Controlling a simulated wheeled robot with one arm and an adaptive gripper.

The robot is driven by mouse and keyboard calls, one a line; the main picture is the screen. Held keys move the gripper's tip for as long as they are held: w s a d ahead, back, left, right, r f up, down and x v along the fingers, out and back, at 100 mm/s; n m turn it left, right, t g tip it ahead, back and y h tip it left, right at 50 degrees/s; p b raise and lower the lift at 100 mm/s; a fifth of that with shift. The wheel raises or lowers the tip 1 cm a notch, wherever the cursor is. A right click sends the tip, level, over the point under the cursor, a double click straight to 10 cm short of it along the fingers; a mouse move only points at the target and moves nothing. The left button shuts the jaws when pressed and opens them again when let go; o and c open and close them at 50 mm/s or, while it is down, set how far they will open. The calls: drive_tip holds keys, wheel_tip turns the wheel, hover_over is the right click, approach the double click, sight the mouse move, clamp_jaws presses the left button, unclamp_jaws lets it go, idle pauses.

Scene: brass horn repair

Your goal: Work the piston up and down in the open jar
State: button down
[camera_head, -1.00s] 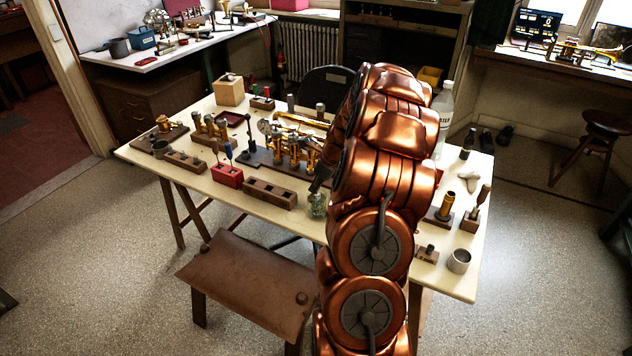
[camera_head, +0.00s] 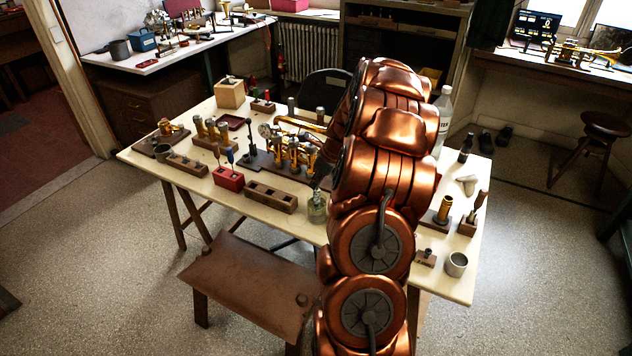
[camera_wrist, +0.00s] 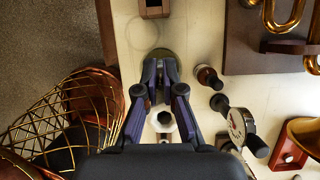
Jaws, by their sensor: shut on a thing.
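A small open glass jar (camera_head: 318,210) with a yellowish-green tint stands at the table's front edge, left of my arm. My gripper (camera_head: 321,180) is directly above the jar mouth, pointing down. In the wrist view my gripper's dark fingers (camera_wrist: 160,68) come close together over the round, olive-dark jar (camera_wrist: 164,53). They are shut on a thin part that they largely hide; I take it to be the piston. How deep the piston sits in the jar cannot be told.
A wooden block with square wells (camera_head: 270,197) stands just left of the jar. A dark-capped bottle (camera_wrist: 208,76) is close to my fingers in the wrist view. A grey cup (camera_head: 456,264) stands at the front right.

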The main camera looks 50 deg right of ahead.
sight(316, 190)
drive_tip(key=shift+f, duration=0.2)
drive_tip(key=shift+f, duration=1.65)
drive_tip(key=shift+r+p, duration=1.4)
drive_tip(key=shift+r, duration=0.4)
drive_tip(key=shift+f, duration=0.1)
drive_tip(key=shift+f, duration=1.7)
drive_tip(key=shift+r+p, duration=1.4)
drive_tip(key=shift+r, duration=0.4)
drive_tip(key=shift+f, duration=0.15)
